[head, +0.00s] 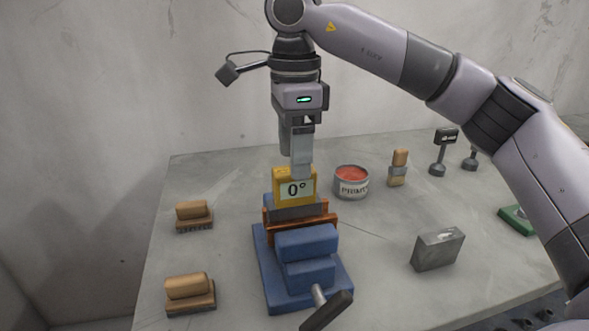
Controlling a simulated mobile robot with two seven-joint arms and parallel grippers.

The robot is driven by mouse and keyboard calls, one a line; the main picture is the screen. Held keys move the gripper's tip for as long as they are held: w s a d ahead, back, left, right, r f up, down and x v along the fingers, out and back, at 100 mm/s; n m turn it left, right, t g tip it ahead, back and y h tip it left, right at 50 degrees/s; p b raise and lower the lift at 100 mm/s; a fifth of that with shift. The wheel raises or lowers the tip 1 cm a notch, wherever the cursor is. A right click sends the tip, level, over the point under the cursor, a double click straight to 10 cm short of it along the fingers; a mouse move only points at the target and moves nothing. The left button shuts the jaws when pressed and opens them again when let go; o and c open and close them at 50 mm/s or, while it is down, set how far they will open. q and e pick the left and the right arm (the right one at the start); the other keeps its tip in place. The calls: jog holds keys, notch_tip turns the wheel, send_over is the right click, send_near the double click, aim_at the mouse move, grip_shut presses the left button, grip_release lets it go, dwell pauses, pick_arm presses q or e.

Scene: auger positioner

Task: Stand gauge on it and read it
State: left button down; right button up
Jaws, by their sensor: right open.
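A yellow gauge (294,189) with a white face reading "0°" stands upright on the grey block (297,212). That block sits between the orange-brown jaws (300,230) of a blue vise (308,241), which has a grey and black handle at its front. My right gripper (301,172) points straight down at the gauge's top edge. It is open, with its fingertips around or just behind the top of the gauge; I cannot tell whether they touch it. My left gripper is not in view.
A tin with red contents (351,182) stands close right of the gauge. Wooden brushes (194,215) lie at left. A grey metal block (437,249), a small wooden item (398,167), a dark stand (441,150) and a green item (518,218) are at right.

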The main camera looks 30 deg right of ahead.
notch_tip(320, 180, up, 8)
jog(key=p, duration=0.1)
jog(key=shift+p, duration=0.4)
jog(key=shift+f, duration=0.15)
